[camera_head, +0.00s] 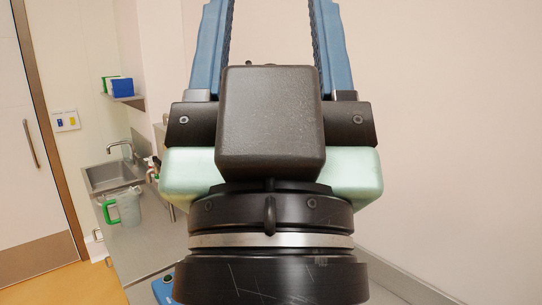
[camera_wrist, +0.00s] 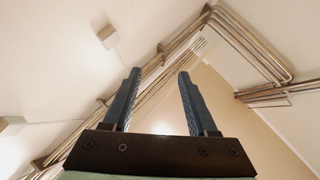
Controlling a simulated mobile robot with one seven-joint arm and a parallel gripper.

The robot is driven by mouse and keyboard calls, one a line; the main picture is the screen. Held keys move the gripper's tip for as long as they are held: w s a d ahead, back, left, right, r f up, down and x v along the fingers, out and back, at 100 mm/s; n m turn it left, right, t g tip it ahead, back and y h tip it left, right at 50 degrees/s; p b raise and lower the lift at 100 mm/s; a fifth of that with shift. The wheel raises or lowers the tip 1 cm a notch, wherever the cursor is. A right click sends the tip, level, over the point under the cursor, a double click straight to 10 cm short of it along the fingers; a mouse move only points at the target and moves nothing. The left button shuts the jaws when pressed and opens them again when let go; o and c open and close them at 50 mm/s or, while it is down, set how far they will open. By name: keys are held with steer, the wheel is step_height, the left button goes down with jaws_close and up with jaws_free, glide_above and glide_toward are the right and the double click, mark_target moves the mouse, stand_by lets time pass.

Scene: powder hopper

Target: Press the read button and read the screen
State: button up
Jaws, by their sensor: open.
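My gripper (camera_head: 272,30) points upward in the head view, with its two blue fingers spread apart and nothing between them. Its fingertips run out of the top of that view. In the wrist view my gripper (camera_wrist: 158,76) is open against the ceiling. A small part of a blue item (camera_head: 163,287) with a dark round spot shows low on the counter, beside my wrist; the rest is hidden behind my arm. I cannot tell whether it carries the read button. No screen can be made out in either view.
A steel counter (camera_head: 148,260) runs along the left, with a sink (camera_head: 113,178) and a clear jug with a green handle (camera_head: 123,208). A wall shelf (camera_head: 128,99) holds blue and green boxes. A white door (camera_head: 25,150) stands far left. Pipes (camera_wrist: 235,35) run along the ceiling.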

steer(key=shift+w, duration=0.1)
jaws_close()
stand_by(1.5)
